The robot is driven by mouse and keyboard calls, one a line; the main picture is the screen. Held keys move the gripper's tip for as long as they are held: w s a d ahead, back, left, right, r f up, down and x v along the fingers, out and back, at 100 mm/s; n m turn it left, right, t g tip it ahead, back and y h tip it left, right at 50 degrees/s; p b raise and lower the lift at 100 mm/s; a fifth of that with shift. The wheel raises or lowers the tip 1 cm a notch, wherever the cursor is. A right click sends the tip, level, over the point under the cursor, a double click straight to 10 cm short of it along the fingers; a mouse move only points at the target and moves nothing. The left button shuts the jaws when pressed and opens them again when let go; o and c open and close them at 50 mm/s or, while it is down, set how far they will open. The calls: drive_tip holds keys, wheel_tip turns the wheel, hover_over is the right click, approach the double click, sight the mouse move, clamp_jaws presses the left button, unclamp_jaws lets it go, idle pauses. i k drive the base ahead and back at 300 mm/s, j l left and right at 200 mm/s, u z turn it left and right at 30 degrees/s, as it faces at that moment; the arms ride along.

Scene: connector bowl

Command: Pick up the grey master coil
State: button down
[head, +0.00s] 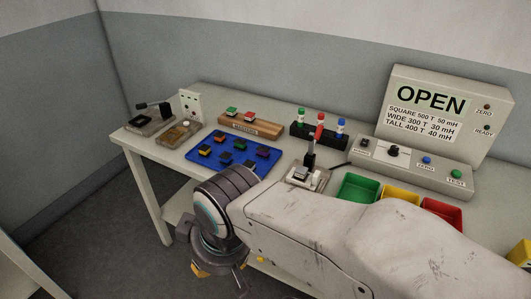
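I cannot single out the grey master coil with certainty. A pale grey block (301,173) sits in the small fixture under the red-handled lever and may be a coil. A wooden block (262,129) with a label holds a green and a red coil at the back of the table. A blue tray (226,169) holds several dark, coloured coils. My gripper (222,282) hangs in front of the table, pointing down, below the tray's level in the picture. Its fingers look spread, with nothing visible between them. My arm covers part of the table's front.
A black lever clamp (153,107) stands at the left end. A black rack (318,135) holds several capped bottles. A meter box reading OPEN (433,101) stands behind a button panel (410,163). Green (358,188), yellow (399,197) and red (441,211) bins sit at right.

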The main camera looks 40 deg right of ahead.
sight(301, 171)
drive_tip(key=z, duration=1.65)
